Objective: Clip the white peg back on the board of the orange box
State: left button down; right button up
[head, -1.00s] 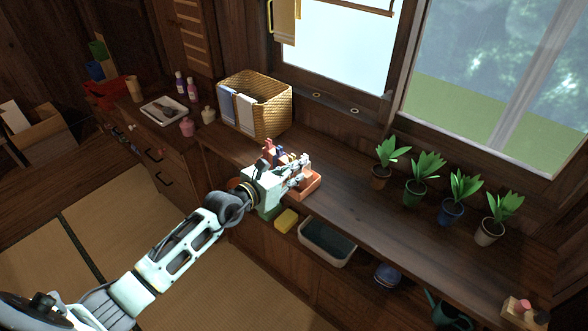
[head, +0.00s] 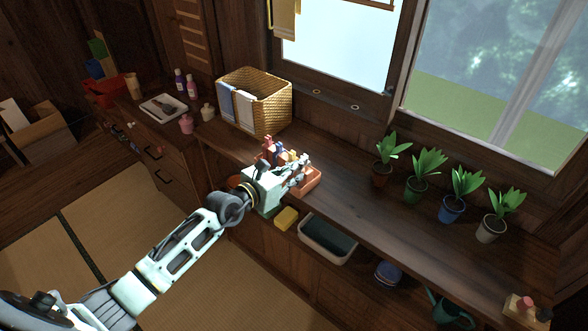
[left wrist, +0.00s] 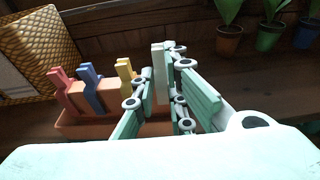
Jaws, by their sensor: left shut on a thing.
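The orange box (head: 312,183) stands on the wooden counter, partly hidden behind my left gripper. In the left wrist view its orange wall (left wrist: 80,126) shows at lower left. A red peg (left wrist: 62,90), a blue peg (left wrist: 91,88) and a yellow peg (left wrist: 125,77) stand upright in a row along its board. My left gripper (head: 298,174) is over the box. In the left wrist view its fingers (left wrist: 160,92) are shut on the upright white peg (left wrist: 157,60), right of the yellow one. The fingers hide the peg's lower end, so I cannot tell whether it touches the board.
A wicker basket (head: 268,110) with cloths stands left of the box. Several potted plants (head: 416,190) line the counter to the right, under the window. A yellow sponge (head: 287,218) and a grey-green tub (head: 327,240) sit below the counter's front edge. Counter between box and plants is clear.

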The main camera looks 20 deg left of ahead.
pick_arm(q)
jog(key=shift+f+b, duration=0.4)
jog(key=shift+f, duration=0.25)
dwell(0.5)
jog(key=c, duration=1.7)
grip_release()
jog(key=o, duration=0.5)
jog(key=shift+r, duration=0.15)
notch_tip(320, 180, up, 6)
jog(key=p, duration=0.6)
